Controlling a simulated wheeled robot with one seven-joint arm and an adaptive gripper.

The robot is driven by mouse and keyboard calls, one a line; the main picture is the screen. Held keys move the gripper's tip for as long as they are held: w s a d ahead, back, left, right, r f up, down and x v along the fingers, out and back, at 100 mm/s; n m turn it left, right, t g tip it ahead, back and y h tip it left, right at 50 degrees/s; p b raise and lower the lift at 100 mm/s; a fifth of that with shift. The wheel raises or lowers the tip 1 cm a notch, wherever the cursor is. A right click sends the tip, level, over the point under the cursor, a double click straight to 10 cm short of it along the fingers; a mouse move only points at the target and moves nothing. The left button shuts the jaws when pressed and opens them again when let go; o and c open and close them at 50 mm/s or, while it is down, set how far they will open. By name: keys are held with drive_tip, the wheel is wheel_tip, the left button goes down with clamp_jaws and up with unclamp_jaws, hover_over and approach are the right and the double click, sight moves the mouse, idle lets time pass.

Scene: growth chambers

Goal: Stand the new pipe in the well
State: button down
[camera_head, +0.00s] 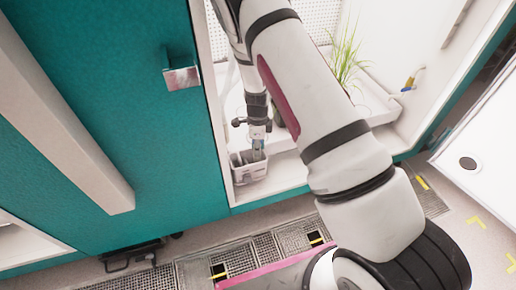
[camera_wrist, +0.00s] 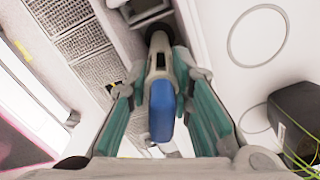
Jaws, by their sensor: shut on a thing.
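My gripper (camera_wrist: 161,72) is shut on a pipe with a blue section (camera_wrist: 162,110), a grey body and a dark far end. In the head view my gripper (camera_head: 258,146) points down inside the open chamber, over a small pale open-topped box (camera_head: 249,172), which looks like the well. That box shows partly at the top of the wrist view (camera_wrist: 142,8), near the pipe's dark end. I cannot tell whether the pipe's end is above the box or inside it. The pipe is hard to make out in the head view.
The teal door (camera_head: 120,90) with a metal handle (camera_head: 182,77) is at the left. A small blue-and-yellow valve (camera_head: 411,82) is on the right wall. Floor gratings (camera_head: 240,258) lie in front.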

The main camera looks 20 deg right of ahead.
drive_tip(key=c, duration=1.4)
unclamp_jaws()
drive_tip(key=shift+d+r, duration=0.1)
drive_tip(key=shift+d, duration=0.05)
wheel_tip(320, 180, up, 12)
drive_tip(key=p, duration=0.4)
drive_tip(key=shift+p, duration=0.35)
